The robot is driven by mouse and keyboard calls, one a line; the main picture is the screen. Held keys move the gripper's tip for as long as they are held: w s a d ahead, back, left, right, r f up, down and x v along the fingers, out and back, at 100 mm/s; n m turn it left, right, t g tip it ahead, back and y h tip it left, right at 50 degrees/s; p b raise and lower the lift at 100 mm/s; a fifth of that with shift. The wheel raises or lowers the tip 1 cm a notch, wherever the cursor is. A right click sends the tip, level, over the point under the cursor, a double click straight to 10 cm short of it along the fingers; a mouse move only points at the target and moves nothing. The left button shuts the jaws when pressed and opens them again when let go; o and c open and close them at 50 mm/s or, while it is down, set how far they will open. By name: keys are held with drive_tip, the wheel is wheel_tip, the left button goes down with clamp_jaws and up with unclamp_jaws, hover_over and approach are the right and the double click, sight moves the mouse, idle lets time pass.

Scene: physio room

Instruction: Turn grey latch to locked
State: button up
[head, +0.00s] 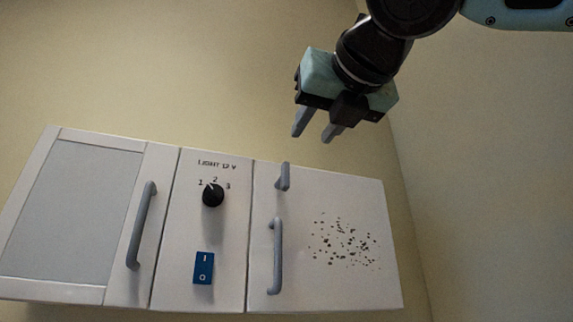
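The grey latch (284,176) is a small lever near the top left corner of the cabinet's right door (350,200). It stands roughly upright in the picture, above the door's grey handle (276,256). My gripper (317,134) is above and to the right of the latch in the picture, apart from it. Its two grey fingers point down with a gap between them, and nothing shows between them. No lock markings can be read near the latch.
The middle panel holds a black knob (213,195) marked 1, 2, 3 and a blue rocker switch (203,268). The left door (80,212) has a grey handle (141,226). Dark specks cover part of the right door. A side wall (480,180) stands at right.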

sight(287, 167)
drive_tip(key=p+x, duration=0.4)
drive_tip(key=x, duration=0.9)
drive_tip(key=shift+w+a+f, duration=0.1)
drive_tip(key=shift+w+a, duration=0.05)
drive_tip(key=shift+w, duration=0.2)
clamp_jaws()
